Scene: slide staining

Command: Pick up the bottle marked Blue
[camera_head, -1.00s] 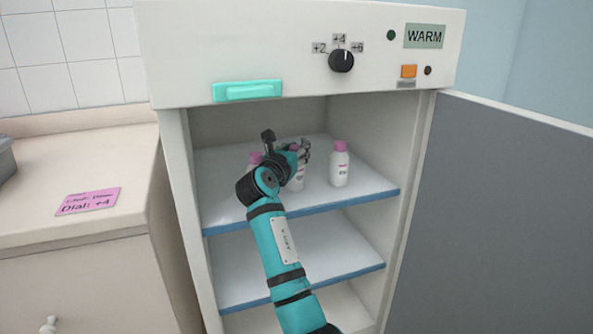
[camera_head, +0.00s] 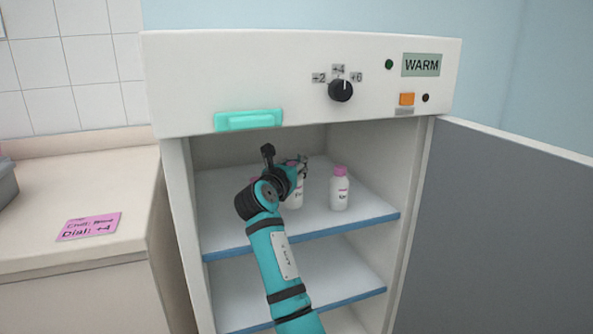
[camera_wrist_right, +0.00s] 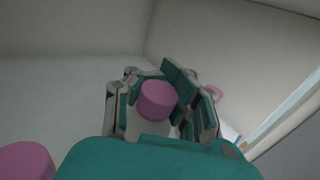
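Several white bottles with pink caps stand on the upper shelf of the open cabinet. My right gripper (camera_head: 301,165) is at the middle bottle (camera_head: 295,197), with its fingers around the upper part. In the right wrist view, that bottle's pink cap (camera_wrist_right: 156,100) lies between the two fingers; whether they press on it is unclear. Another bottle (camera_head: 340,190) stands apart to the right. A third, left of the gripper, is mostly hidden by my arm; a pink cap (camera_wrist_right: 25,162) shows at lower left in the wrist view. The bottle labels are too small to read. My left gripper is not in view.
The cabinet (camera_head: 185,100) has a dial, a WARM sign (camera_head: 421,65) and a door (camera_head: 500,230) open to the right. The upper shelf (camera_head: 365,212) has free room at the front right. A pink note (camera_head: 88,227) lies on the left counter (camera_head: 60,255).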

